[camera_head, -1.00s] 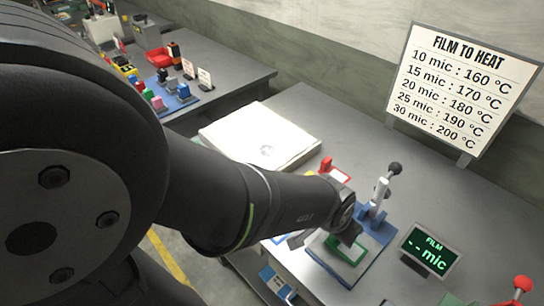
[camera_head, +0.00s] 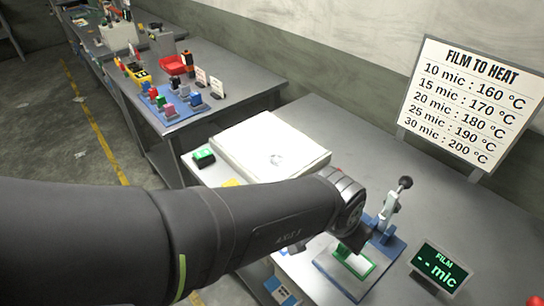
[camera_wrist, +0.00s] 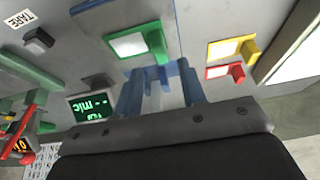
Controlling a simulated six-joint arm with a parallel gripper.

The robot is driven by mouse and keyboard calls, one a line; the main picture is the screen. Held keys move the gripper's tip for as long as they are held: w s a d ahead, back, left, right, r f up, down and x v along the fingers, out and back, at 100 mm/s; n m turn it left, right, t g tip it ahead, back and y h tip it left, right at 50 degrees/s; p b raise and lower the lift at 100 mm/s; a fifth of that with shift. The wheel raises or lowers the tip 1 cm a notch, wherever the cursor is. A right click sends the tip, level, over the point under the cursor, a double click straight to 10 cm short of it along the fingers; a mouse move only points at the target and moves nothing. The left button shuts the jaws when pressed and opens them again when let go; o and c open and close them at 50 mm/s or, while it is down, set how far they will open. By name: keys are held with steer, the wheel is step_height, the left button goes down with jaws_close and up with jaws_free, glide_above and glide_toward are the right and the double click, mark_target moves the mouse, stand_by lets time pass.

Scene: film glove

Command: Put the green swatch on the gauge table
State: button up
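The green swatch (camera_head: 369,270) is a green frame with a pale middle. It lies over the plate of the gauge table (camera_head: 335,284), which has a blue edge and a blue stand behind it; whether it rests fully flat I cannot tell. The swatch also shows with its green tab in the wrist view (camera_wrist: 130,46). My gripper (camera_head: 356,243) is just above the swatch's back edge, beside the gauge stand.
The film display (camera_head: 440,268) reads "-- mic", right of the gauge. Yellow (camera_wrist: 229,47) and red (camera_wrist: 222,71) swatches lie nearby in the wrist view. A white slab (camera_head: 270,143) and a small green item (camera_head: 203,157) are farther left. A temperature sign (camera_head: 470,100) stands behind.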

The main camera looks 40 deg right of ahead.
steer(key=shift+v, duration=2.85)
steer(key=shift+x, duration=6.15)
steer(key=shift+r, duration=0.1)
